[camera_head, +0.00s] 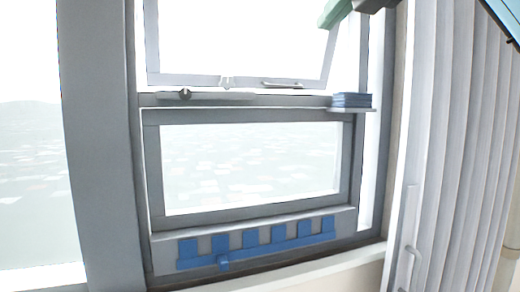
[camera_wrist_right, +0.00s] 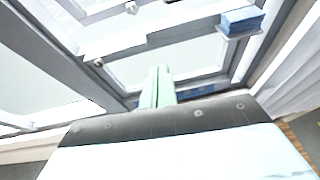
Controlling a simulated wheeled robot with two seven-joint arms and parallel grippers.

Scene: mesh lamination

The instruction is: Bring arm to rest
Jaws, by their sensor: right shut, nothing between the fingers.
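My right gripper (camera_head: 333,14) shows at the top edge of the head view, with pale green fingers and a dark body, in front of the upper right of the window. In the right wrist view its two fingers (camera_wrist_right: 157,88) are together with nothing between them. My left gripper is in neither view. Part of my right arm is cut off by the top right of the head view.
A blue stack (camera_head: 351,100) sits on a small ledge (camera_head: 350,109) right of the window (camera_head: 250,165). The upper sash (camera_head: 235,80) is tilted. Blue squares on a blue strip (camera_head: 255,254) line the bottom rail. A pleated curtain (camera_head: 455,150) hangs right.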

